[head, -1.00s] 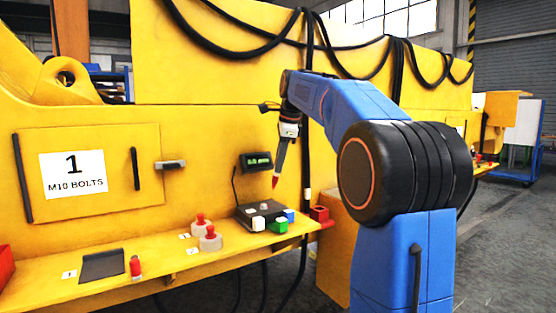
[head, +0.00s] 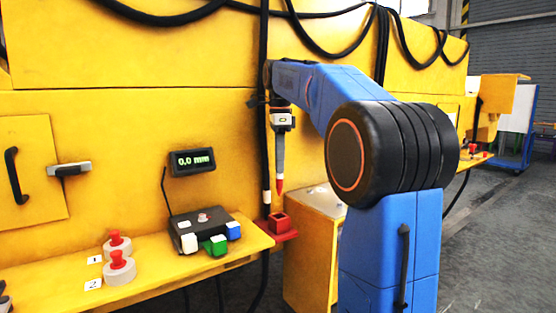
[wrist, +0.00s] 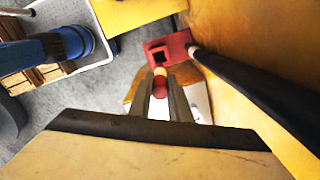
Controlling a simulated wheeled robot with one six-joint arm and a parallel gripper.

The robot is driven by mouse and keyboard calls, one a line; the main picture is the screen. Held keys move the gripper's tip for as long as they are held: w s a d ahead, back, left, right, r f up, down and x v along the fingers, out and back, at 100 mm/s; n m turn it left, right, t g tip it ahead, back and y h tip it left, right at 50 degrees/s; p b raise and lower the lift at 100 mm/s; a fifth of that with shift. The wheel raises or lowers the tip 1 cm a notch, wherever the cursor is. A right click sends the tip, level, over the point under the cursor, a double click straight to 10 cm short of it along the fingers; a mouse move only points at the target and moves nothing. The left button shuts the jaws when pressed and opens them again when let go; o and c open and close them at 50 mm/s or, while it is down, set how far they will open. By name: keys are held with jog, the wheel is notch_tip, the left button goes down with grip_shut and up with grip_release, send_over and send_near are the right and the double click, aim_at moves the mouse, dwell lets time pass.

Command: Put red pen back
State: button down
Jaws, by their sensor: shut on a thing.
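My gripper (head: 280,172) points straight down and is shut on the red pen (head: 281,186). The pen's red tip sticks out below the fingers; the rest is hidden between them. In the wrist view the red pen (wrist: 160,84) shows between the two fingertips (wrist: 160,96). A red holder (head: 278,224) with a square opening sits at the right end of the yellow shelf. The pen hangs above it, apart from it. In the wrist view the holder (wrist: 157,52) and its dark opening lie just beyond the pen tip.
A black hose (head: 266,120) runs down beside my gripper and the holder. A black box (head: 190,234) with coloured blocks and a display (head: 193,161) stand to the left. Two red-knobbed weights (head: 120,268) are further left. A yellow cabinet (head: 312,240) stands at right.

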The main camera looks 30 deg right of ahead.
aim_at(279, 189)
jog(key=shift+f, duration=2.25)
jog(key=shift+f, duration=3.55)
jog(key=c, duration=1.6)
grip_release()
jog(key=shift+o, duration=0.2)
notch_tip(279, 189, up, 17)
jog(key=shift+r, duration=0.2)
